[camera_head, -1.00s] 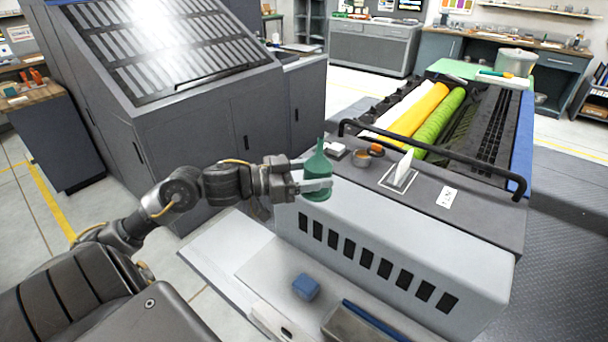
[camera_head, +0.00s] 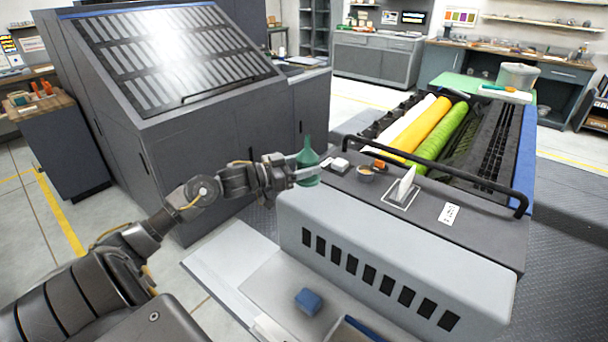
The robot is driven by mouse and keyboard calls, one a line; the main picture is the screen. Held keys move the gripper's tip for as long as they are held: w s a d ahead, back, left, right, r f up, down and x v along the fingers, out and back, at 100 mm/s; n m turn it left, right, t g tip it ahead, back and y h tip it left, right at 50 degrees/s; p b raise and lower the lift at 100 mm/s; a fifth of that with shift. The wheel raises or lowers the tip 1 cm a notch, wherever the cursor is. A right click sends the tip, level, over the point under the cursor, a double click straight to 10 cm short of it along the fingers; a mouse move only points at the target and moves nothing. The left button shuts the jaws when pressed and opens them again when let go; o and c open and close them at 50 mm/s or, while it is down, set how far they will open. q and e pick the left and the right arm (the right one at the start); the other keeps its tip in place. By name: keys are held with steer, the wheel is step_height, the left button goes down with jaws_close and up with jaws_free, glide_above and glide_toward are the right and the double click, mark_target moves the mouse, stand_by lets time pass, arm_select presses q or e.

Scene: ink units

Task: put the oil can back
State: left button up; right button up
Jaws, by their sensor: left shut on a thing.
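The oil can (camera_head: 307,158) is dark green with a wide base and a thin spout pointing up. My left gripper (camera_head: 306,172) is shut around its body and holds it upright. The can is in front of the left end of the grey machine top (camera_head: 432,206); I cannot tell whether it touches the machine. My right gripper is not in view.
On the machine top are a white block (camera_head: 340,164), a small cup (camera_head: 365,174), an orange item (camera_head: 379,164), a white upright piece on a tray (camera_head: 404,187) and a label card (camera_head: 449,213). A black rail (camera_head: 440,172) runs behind them. A blue block (camera_head: 308,301) lies on the lower ledge.

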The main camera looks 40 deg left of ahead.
arm_select(q)
steer(key=shift+w+a+f, duration=0.35)
steer(key=shift+f, duration=0.2)
steer(key=shift+w+a+f, duration=0.35)
steer(key=shift+f, duration=0.15)
step_height(320, 180, down, 3)
steer(key=shift+w+a+r+p, duration=0.1)
steer(key=shift+p, duration=0.8)
steer(key=shift+f, duration=0.25)
steer(key=shift+f, duration=0.15)
steer(key=o, duration=1.2)
steer(key=shift+o, duration=0.2)
